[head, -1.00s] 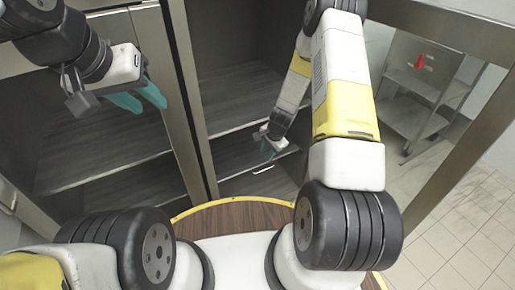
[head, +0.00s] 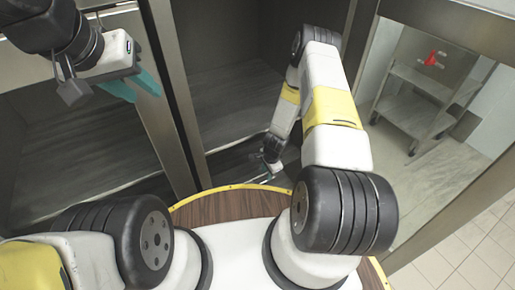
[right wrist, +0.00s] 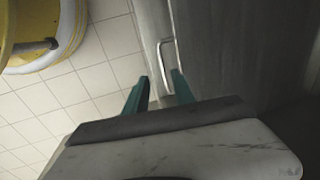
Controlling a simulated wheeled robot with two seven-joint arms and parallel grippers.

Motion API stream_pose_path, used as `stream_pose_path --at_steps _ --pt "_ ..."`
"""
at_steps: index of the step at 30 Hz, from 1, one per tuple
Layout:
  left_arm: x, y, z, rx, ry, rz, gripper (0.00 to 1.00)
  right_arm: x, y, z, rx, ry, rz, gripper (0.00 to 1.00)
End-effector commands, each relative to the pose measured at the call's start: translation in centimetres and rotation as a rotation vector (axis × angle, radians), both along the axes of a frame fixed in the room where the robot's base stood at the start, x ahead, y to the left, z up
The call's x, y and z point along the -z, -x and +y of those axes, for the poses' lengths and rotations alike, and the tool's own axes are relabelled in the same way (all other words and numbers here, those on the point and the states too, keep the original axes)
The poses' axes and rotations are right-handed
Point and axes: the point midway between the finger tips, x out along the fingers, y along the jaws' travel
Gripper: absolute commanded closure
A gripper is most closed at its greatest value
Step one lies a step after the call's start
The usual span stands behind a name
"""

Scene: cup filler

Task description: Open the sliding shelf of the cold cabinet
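The cold cabinet's sliding shelf (head: 225,167) is a dark grey board low in the right-hand bay. Its thin metal handle (right wrist: 165,58) stands out from a grey panel in the right wrist view. My right gripper (head: 268,174) is low in that bay at the handle, partly hidden by its own arm. In the right wrist view its teal fingers (right wrist: 161,94) are apart, with the handle's end between or just beyond them; I cannot tell whether they touch it. My left gripper (head: 134,88) is open and empty, in front of the left bay.
A metal post (head: 168,95) divides the bays. A glass door (head: 425,120) with a metal frame stands at right, with a wheeled trolley (head: 415,100) holding a red item behind it. My round wooden-topped base is close to the cabinet. Tiled floor is free at lower right.

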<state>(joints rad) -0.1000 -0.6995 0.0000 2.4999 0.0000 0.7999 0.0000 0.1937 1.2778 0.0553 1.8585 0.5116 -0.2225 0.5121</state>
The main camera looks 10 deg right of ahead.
Motion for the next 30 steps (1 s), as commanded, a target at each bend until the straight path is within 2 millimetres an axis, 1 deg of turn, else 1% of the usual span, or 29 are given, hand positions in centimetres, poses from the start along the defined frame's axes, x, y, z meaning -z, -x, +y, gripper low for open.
stream_pose_path --at_steps 5,12,16,21,28,30 --pt "0.0 0.0 0.0 0.0 0.0 0.0 0.64 1.5 -0.1 0.1 0.002 0.0 0.003 0.69" --pt "0.0 0.0 0.0 0.0 0.0 0.0 0.64 5.4 -0.8 0.4 0.001 0.0 0.003 0.69" --pt "0.0 0.0 0.0 0.0 0.0 0.0 0.64 6.9 -1.1 0.5 0.001 0.0 0.003 0.69" --pt "0.0 0.0 0.0 0.0 0.0 0.0 0.64 7.7 -1.3 0.5 0.0 0.001 0.002 0.69" --pt "0.0 0.0 0.0 0.0 0.0 0.0 0.64 7.7 -1.3 0.5 0.0 0.001 0.002 0.69" --pt "0.0 0.0 0.0 0.0 0.0 0.0 0.64 7.7 -1.3 0.5 0.0 0.001 0.002 0.83"
